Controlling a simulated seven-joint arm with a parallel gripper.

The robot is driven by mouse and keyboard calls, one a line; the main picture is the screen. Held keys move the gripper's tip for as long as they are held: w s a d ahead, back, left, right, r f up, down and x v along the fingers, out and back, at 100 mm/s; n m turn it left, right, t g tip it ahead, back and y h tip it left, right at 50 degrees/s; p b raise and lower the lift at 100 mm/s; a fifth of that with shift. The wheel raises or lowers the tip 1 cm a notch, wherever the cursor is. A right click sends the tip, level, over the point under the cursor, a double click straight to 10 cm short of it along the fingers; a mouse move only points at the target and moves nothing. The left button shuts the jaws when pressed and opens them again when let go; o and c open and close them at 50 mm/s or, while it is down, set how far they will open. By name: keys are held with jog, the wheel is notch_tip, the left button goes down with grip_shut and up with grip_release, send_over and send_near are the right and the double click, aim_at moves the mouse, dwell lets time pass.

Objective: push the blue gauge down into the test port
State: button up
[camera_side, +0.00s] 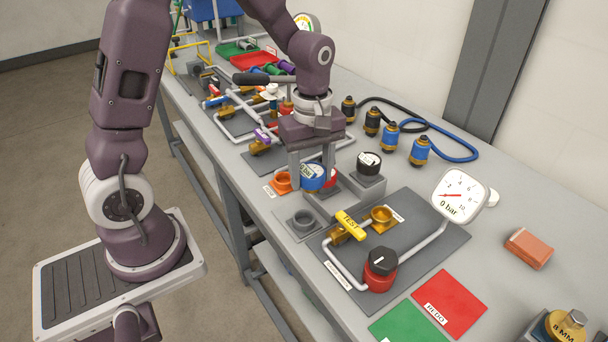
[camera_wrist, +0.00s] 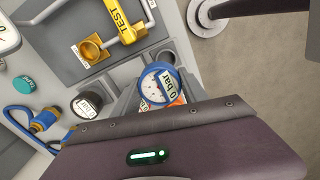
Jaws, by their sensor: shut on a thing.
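The blue gauge (camera_side: 313,177) is between the fingers of my gripper (camera_side: 312,182), which is shut on it, over the row of grey holders. Its dial shows in the wrist view (camera_wrist: 158,87), reading "0 bar"; its lower end is hidden. The test port, a brass open cup (camera_side: 382,214), stands on the dark grey plate beside the yellow TEST handle (camera_side: 349,225). The cup looks empty and is apart from the gauge, to its right in the side view. The cup also shows at upper left in the wrist view (camera_wrist: 91,48).
A black gauge (camera_side: 368,163) stands in a grey block close to my gripper. An empty grey holder (camera_side: 303,222) and an orange ring (camera_side: 281,182) are near. A red-based black knob (camera_side: 380,268), pipes and a large white dial (camera_side: 459,194) surround the port.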

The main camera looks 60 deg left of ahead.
jog(key=w+d, duration=0.9)
jog(key=w, duration=0.4)
jog(key=shift+w+a+f, duration=0.1)
jog(key=shift+w+f, duration=0.05)
jog(key=shift+f, duration=1.45)
jog(key=shift+w+a+f, duration=0.1)
jog(key=shift+f, duration=1.45)
jog(key=shift+f, duration=1.7)
jog(key=o, duration=1.6)
jog(key=shift+o, duration=0.2)
notch_tip(320, 180, up, 7)
